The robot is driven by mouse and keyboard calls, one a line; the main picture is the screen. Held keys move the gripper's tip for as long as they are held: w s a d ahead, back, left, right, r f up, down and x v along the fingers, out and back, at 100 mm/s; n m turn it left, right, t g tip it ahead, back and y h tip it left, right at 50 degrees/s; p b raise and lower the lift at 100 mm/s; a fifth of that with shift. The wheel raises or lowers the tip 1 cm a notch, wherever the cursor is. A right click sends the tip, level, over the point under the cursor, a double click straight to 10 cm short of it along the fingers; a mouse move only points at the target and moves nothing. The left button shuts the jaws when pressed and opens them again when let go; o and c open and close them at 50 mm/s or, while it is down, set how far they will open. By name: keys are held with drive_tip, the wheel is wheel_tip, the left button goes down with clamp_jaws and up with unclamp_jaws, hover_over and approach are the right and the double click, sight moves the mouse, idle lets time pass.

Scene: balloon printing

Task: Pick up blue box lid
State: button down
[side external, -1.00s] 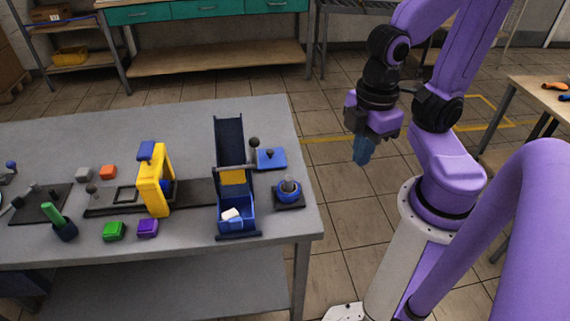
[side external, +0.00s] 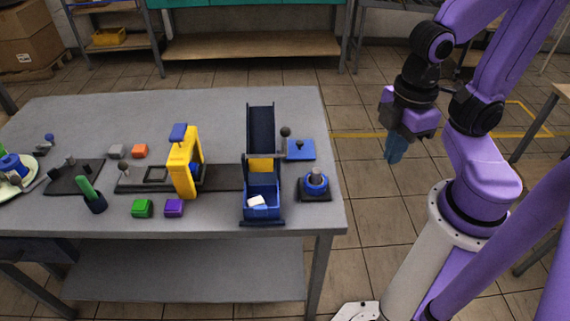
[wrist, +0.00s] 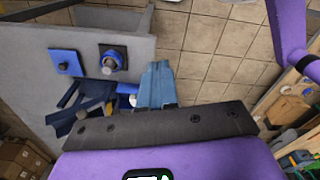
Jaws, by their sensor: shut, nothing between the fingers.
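A flat blue square lid with a dark knob (side external: 301,150) lies on the grey table near its right edge in the side view. It also shows at the upper left in the wrist view (wrist: 65,63). My gripper (side external: 393,158) has blue fingers and hangs beyond the table's right edge, over the floor, well apart from the lid. In the wrist view its fingers (wrist: 157,82) are together with nothing between them.
A blue round part on a dark base (side external: 315,183) stands just in front of the lid. A tall dark-blue chute with a bin (side external: 262,205) stands left of the lid. A yellow press (side external: 184,165) and several coloured small boxes sit farther left.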

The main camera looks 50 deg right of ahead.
drive_tip(key=c, duration=0.9)
unclamp_jaws()
drive_tip(key=shift+o, duration=0.2)
hover_over(301, 141)
drive_tip(key=shift+m, duration=0.3)
drive_tip(key=f, duration=1.5)
drive_tip(key=shift+w+a+f, duration=0.1)
drive_tip(key=shift+a+f, duration=0.15)
drive_tip(key=shift+a, duration=0.05)
drive_tip(key=shift+d+f, duration=0.2)
drive_tip(key=shift+f, duration=2.5)
